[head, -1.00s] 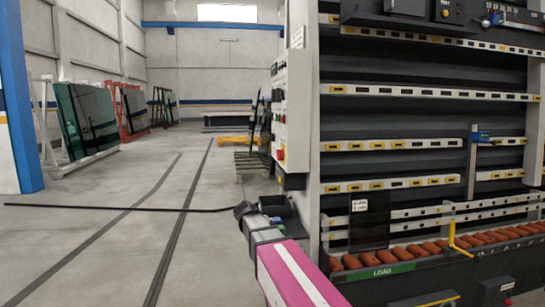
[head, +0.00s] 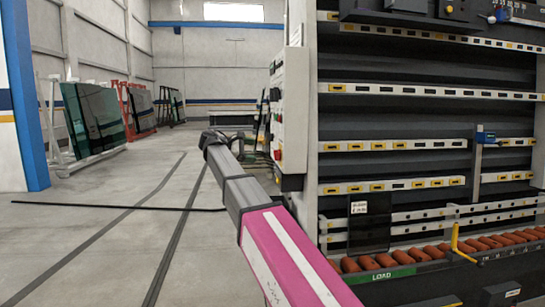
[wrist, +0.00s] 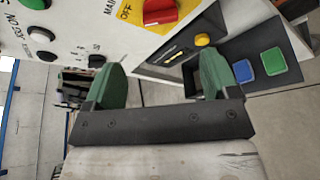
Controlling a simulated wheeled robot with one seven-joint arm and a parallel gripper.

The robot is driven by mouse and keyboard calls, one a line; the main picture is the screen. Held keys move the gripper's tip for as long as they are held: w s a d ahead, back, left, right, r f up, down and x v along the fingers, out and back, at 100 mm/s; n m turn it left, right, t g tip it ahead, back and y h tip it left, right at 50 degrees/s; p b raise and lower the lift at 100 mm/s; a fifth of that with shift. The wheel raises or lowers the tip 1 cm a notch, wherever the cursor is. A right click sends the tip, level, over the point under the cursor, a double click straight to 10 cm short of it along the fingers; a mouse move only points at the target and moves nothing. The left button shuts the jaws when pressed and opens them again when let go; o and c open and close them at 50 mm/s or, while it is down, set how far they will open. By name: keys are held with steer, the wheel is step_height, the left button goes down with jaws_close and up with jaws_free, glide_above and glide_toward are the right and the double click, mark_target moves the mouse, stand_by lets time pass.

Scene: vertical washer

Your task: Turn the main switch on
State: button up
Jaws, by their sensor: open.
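The main switch (wrist: 160,10) is a red knob on a yellow plate with "OFF" lettering, at the top of the wrist view and partly cut off by the edge. It is on a white control panel (wrist: 75,20), which shows nearly edge-on in the head view (head: 291,110). A small red part (head: 278,154) shows on that panel's edge in the head view. My gripper (wrist: 162,72) has two green fingers, wide apart with nothing between them. The switch lies beyond the fingertips, apart from them. In the head view the fingers are hidden or too small to tell.
Black, white and green buttons and a small knob (wrist: 96,61) sit left of the switch. Blue (wrist: 243,71) and green (wrist: 274,61) buttons are on a dark box at right. The washer's rollers (head: 450,249) stand right of my arm. Floor to the left is open.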

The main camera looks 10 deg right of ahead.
mark_target(277, 155)
steer(key=x, duration=1)
steer(key=shift+a+f, duration=0.1)
steer(key=c, duration=0.9)
